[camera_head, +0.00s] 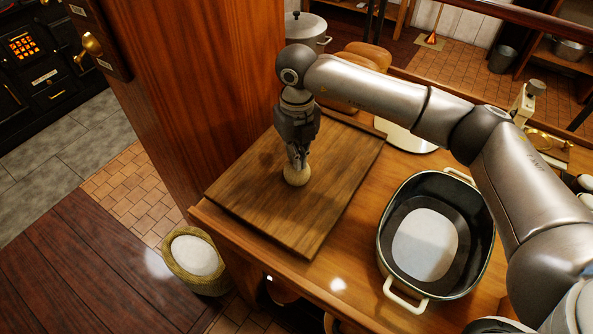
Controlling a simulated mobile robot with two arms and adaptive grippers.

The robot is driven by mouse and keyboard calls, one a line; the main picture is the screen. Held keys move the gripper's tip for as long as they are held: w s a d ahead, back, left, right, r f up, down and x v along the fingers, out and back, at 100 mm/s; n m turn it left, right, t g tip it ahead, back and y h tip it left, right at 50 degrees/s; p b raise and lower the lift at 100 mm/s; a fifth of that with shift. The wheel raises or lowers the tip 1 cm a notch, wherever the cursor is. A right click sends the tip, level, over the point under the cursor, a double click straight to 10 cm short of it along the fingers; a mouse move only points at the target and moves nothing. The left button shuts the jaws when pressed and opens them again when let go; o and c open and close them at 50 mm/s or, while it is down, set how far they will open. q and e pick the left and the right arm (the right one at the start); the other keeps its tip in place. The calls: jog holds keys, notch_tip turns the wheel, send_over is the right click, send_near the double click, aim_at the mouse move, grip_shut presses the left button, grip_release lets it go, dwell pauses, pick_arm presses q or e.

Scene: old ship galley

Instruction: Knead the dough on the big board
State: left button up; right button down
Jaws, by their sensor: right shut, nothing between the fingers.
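The big board (253,207) is a dark wooden slab lying on the counter in the head view. The dough (297,176) is a small pale tan round lump near the middle of the board. My right gripper (297,162) points straight down with its fingers shut. Its fingertips are at the top of the dough and seem to touch it, with nothing held between them. The gripper hides part of the dough's top. My left gripper is not in view.
A dark oval pan with two pale handles (390,290) stands right of the board, under my right arm. A lidded pot (305,27) and brown loaves (366,55) are behind. A wooden post (192,90) rises left of the board. A basket (175,266) stands on the floor.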

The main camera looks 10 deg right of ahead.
jog(key=shift+s+f+b, duration=0.25)
jog(key=shift+f+b, duration=0.05)
jog(key=shift+f, duration=0.05)
dwell(0.7)
jog(key=shift+r, duration=0.1)
jog(key=shift+w+r+p, duration=0.2)
jog(key=shift+r+p, duration=0.25)
jog(key=shift+r, duration=0.7)
jog(key=shift+f, duration=0.15)
jog(key=shift+f+b, duration=0.75)
jog(key=shift+s+f+b, duration=0.15)
jog(key=shift+f+b, duration=0.2)
jog(key=shift+b, duration=0.15)
dwell(1.0)
